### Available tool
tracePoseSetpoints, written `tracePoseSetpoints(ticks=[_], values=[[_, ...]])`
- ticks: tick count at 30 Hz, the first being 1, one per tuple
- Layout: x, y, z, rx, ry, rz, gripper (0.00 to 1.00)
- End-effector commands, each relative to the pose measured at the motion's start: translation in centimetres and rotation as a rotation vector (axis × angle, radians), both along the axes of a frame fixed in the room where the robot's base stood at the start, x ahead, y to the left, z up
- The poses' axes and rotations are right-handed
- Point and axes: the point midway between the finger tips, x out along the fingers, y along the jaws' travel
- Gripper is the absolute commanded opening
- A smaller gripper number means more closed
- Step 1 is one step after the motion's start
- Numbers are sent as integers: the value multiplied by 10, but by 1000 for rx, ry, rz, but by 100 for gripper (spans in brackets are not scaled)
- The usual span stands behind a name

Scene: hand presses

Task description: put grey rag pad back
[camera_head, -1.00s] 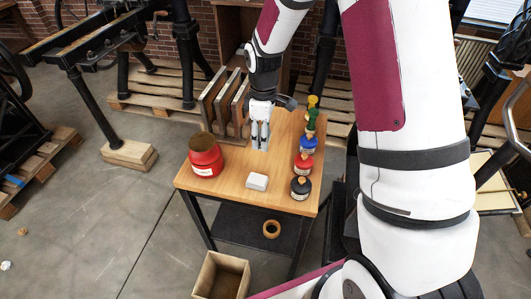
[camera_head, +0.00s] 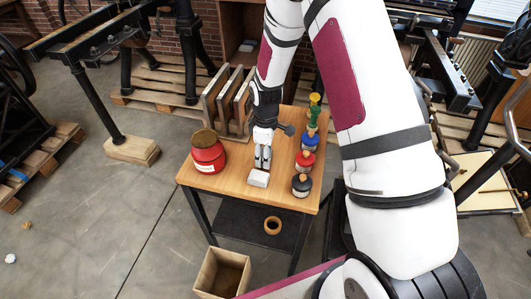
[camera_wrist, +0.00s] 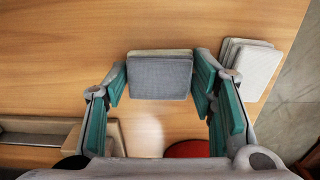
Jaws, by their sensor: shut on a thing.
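In the wrist view, a grey rag pad (camera_wrist: 160,76) with a paler, tan far edge sits between the teal-lined fingers of my gripper (camera_wrist: 160,85), which is shut on it. In the head view my gripper (camera_head: 262,158) points down over the front half of the wooden table; the held pad cannot be made out there. A pale stack of pads (camera_head: 258,178) lies on the table just in front of the fingertips. It also shows right of my gripper in the wrist view (camera_wrist: 250,66). I cannot tell whether the held pad touches the table.
A red can (camera_head: 207,152) stands left on the table (camera_head: 225,184). A row of bottles, one red (camera_head: 305,161) and one black (camera_head: 301,185), lines the right edge. Upright boards (camera_head: 228,102) stand behind. A tape ring (camera_head: 272,225) lies on the lower shelf.

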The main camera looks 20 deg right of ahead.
Motion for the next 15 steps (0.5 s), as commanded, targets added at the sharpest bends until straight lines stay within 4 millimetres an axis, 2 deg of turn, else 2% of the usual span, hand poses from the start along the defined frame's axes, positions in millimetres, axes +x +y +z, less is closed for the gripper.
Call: tracePoseSetpoints(ticks=[4,5,7,15], values=[[0,0,-3,1,1,0,29],[0,0,-3,1,1,0,53],[0,0,-2,1,1,0,69],[0,0,-2,1,1,0,71]])
